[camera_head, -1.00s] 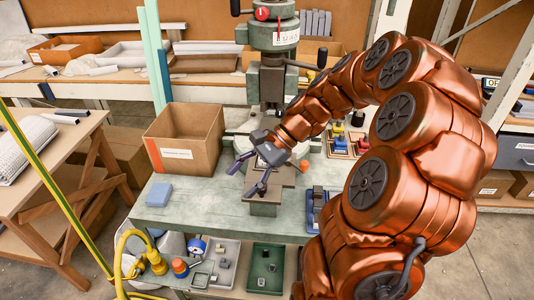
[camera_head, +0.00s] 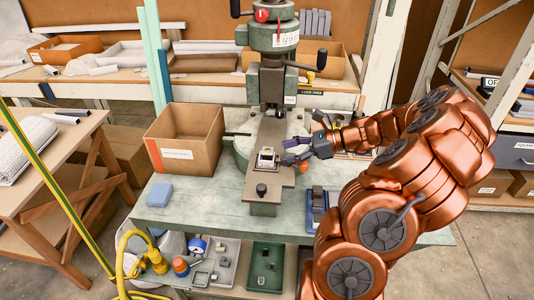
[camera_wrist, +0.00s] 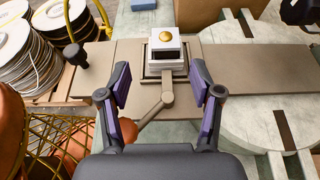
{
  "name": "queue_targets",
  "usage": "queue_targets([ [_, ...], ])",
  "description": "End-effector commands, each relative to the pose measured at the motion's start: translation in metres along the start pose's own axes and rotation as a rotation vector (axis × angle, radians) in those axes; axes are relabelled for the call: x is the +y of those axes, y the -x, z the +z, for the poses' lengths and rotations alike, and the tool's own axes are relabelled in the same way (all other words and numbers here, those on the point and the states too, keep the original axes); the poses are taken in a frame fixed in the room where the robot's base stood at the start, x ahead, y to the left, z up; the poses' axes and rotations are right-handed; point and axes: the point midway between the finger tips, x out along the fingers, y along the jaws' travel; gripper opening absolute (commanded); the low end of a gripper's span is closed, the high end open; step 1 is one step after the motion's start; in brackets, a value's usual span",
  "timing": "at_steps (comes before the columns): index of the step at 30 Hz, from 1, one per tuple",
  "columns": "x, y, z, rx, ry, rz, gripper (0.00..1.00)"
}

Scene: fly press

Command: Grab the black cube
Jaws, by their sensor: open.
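My gripper (camera_head: 291,151) is open and empty at the right side of the press bed (camera_head: 275,140). In the wrist view its purple finger pads (camera_wrist: 161,85) stand wide apart. A whitish block with a gold round top and a dark front (camera_wrist: 165,52) sits in a dark square frame on the bed. It lies just beyond the fingertips, between their lines, apart from them; it also shows in the head view (camera_head: 266,157). I cannot tell if this is the black cube. Small dark pieces sit in a green tray (camera_head: 250,284) below and a blue holder (camera_head: 310,222).
An open cardboard box (camera_head: 184,161) and a blue sponge-like block (camera_head: 159,194) are on the bench left of the press (camera_head: 273,80). A black knob (camera_head: 261,189) stands at the bed's front. In the wrist view a lever (camera_wrist: 160,108) lies low between the fingers.

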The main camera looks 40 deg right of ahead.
Motion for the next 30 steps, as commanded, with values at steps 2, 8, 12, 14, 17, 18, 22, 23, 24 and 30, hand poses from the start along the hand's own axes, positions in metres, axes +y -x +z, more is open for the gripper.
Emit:
queue_targets([
  [2, -0.001, -0.004, 0.003, 0.000, 0.001, 0.001, 0.65],
  [8, -0.005, -0.023, 0.014, 0.001, 0.001, 0.002, 0.65],
  [12, -0.007, -0.042, 0.018, 0.000, 0.002, 0.001, 0.65],
  [14, -0.008, -0.047, 0.016, 0.001, 0.001, -0.003, 0.65],
  [17, -0.008, -0.051, 0.015, 0.002, 0.002, -0.004, 0.65],
  [18, -0.008, -0.052, 0.015, 0.002, 0.002, -0.004, 0.65],
  [22, -0.008, -0.051, 0.014, 0.002, 0.002, -0.004, 0.65],
  [23, -0.008, -0.051, 0.014, 0.002, 0.002, -0.004, 0.61],
  [24, -0.008, -0.051, 0.014, 0.002, 0.002, -0.004, 0.57],
  [30, -0.008, -0.052, 0.014, 0.002, 0.002, -0.003, 0.36],
])
